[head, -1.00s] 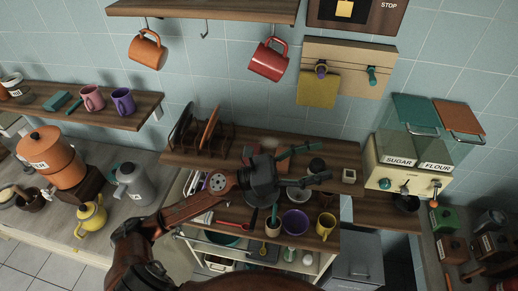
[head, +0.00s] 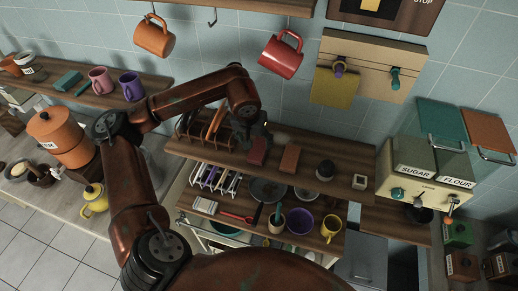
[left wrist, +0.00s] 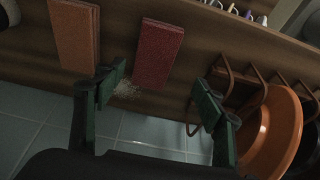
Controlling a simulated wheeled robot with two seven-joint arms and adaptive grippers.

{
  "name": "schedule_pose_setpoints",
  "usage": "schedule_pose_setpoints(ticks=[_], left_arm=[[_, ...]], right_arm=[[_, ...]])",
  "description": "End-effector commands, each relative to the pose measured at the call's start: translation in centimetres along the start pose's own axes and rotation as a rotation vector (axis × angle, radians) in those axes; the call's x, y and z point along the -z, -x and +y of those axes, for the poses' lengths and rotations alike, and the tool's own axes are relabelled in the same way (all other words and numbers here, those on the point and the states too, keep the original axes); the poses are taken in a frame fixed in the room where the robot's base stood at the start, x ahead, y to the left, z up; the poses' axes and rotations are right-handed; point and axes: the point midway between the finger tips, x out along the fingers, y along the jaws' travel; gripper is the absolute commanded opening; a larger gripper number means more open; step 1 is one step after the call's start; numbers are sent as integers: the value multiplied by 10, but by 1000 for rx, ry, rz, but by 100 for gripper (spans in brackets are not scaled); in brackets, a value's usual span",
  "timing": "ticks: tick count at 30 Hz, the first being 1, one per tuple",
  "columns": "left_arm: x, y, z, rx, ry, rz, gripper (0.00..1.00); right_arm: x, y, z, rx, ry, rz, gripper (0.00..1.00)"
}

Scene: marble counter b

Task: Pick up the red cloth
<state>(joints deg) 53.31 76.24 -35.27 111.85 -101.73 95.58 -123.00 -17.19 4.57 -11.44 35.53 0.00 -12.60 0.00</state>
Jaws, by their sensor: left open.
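The red cloth (head: 257,151) is a flat folded rectangle lying on the upper wooden shelf, just right of the plate rack. It also shows whole in the left wrist view (left wrist: 158,53). My left gripper (head: 252,127) is beside the cloth on its wall side, partly hidden by my own arm. In the left wrist view its two fingers (left wrist: 160,92) are spread, with the cloth's near end just beyond the gap and nothing between them. An orange cloth (head: 290,159) lies parallel to the red one. My right gripper is not in view.
A red mug (head: 281,54) hangs above.

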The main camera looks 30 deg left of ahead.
Motion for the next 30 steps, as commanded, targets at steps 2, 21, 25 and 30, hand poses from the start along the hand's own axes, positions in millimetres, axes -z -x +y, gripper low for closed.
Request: schedule_pose_setpoints(ticks=[2, 21, 25, 30], left_arm=[[0, -7, 2, -2, -1, -1, 64], [-1, -58, 8, -4, 4, 0, 64], [-1, -58, 8, -4, 4, 0, 56], [-1, -58, 8, -4, 4, 0, 44]], right_arm=[[-2, 4, 0, 0, -1, -3, 29], [1, 24, 0, 0, 0, -2, 29], [1, 24, 0, 0, 0, -1, 29], [3, 24, 0, 0, 0, 1, 29]])
